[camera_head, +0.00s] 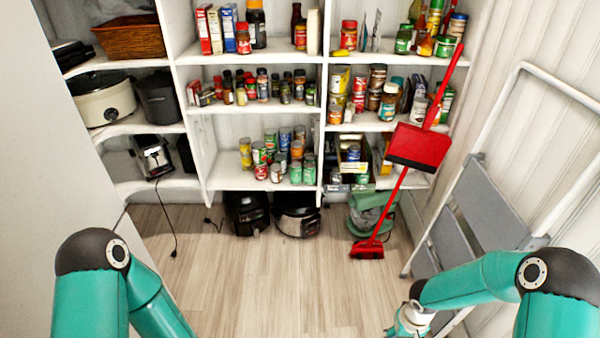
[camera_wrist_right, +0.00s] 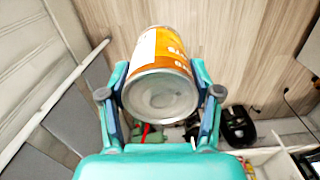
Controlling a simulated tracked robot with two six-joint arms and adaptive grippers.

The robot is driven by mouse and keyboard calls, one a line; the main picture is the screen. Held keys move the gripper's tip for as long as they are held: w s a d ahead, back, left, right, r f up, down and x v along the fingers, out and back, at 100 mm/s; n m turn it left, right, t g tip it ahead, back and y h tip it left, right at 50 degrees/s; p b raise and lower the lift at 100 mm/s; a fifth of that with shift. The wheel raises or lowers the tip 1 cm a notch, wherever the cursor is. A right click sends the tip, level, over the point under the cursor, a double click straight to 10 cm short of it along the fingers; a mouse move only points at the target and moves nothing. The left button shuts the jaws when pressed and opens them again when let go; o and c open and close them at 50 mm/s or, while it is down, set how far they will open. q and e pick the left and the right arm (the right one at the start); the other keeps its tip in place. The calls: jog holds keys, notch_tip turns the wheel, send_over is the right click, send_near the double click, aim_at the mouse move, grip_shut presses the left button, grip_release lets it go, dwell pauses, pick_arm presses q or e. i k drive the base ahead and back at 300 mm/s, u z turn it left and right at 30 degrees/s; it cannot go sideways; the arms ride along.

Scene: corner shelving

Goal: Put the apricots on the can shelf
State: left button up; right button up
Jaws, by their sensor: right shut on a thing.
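A can with an orange and white label (camera_wrist_right: 165,55), which looks like the apricots, is held between the two fingers of my right gripper (camera_wrist_right: 160,80). Its metal end faces the camera and the can is clear of the floor. In the head view my right wrist is at the bottom right, and the can cannot be made out there. The can shelf (camera_head: 226,176) is the low middle shelf, with several cans (camera_head: 280,155) grouped on its right half and bare board at its left. My left arm runs off the bottom edge, so its gripper is hidden.
A red broom and dustpan (camera_head: 420,147) lean at the right shelves. A grey folding stepladder (camera_head: 490,205) stands along the right wall. Black appliances (camera_head: 246,212) and a green one (camera_head: 372,215) sit on the floor under the shelves. The middle floor (camera_head: 260,270) is clear.

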aim_at(226, 179)
jog(key=u, duration=0.2)
jog(key=i, duration=1)
jog(key=u, duration=0.55)
jog(key=i, duration=1.05)
jog(key=u, duration=0.05)
